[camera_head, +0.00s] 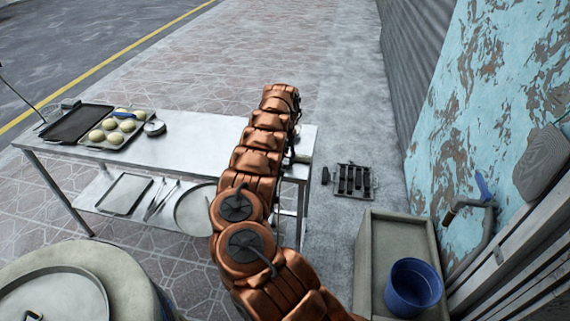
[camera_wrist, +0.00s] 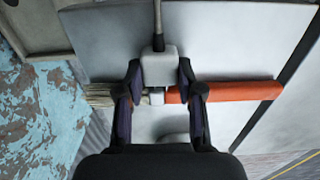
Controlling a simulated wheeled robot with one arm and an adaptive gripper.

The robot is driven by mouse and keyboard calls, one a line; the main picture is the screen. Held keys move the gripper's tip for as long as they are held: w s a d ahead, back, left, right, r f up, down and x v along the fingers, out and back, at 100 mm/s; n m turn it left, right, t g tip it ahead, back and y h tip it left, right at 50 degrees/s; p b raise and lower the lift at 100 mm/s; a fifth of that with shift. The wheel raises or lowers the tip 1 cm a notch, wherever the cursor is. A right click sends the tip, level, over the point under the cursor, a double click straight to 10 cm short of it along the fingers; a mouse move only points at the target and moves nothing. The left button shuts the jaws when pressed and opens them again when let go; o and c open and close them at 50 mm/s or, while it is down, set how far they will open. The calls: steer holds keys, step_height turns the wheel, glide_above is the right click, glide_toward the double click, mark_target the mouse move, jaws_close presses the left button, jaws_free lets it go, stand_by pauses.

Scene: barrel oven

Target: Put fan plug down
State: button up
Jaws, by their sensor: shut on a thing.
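The fan plug (camera_wrist: 159,66) is a light grey block with a dark cable running up from it in the wrist view. My gripper (camera_wrist: 158,72) is shut on it, one dark finger on each side. A metal table top lies behind the plug; I cannot tell whether the plug touches it. In the head view my copper-coloured arm reaches over the right end of the metal table (camera_head: 200,140) and hides the plug and most of the gripper.
A brush with an orange handle (camera_wrist: 230,92) lies behind the fingers. A dark tray (camera_head: 76,123) and a tray of dough balls (camera_head: 97,135) stand at the table's left. A dark slotted object (camera_head: 354,181) lies on the ground. A blue bucket (camera_head: 412,287) stands in a basin (camera_head: 372,245).

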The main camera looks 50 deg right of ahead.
mark_target(285, 160)
steer(key=shift+r, duration=0.1)
jaws_close()
step_height(285, 160, up, 3)
steer(key=shift+r+b, duration=0.15)
steer(key=shift+b, duration=1)
steer(key=shift+s+a+r, duration=0.1)
steer(key=shift+s+a, duration=0.05)
steer(key=shift+a, duration=0.05)
steer(key=shift+s+a+r+b, duration=0.1)
steer(key=shift+s+a+b, duration=0.25)
steer(key=shift+s+a, duration=0.35)
steer(key=shift+s+a+r+b, duration=0.1)
steer(key=shift+s+a+b, duration=0.3)
steer(key=shift+s, duration=0.35)
steer(key=shift+s+a+f+b, duration=0.25)
steer(key=shift+s+a+b, duration=0.2)
steer(key=shift+s+a, duration=0.35)
steer(key=shift+s+a+r+b, duration=0.1)
steer(key=shift+s+a+b, duration=0.15)
steer(key=shift+s+b, duration=0.45)
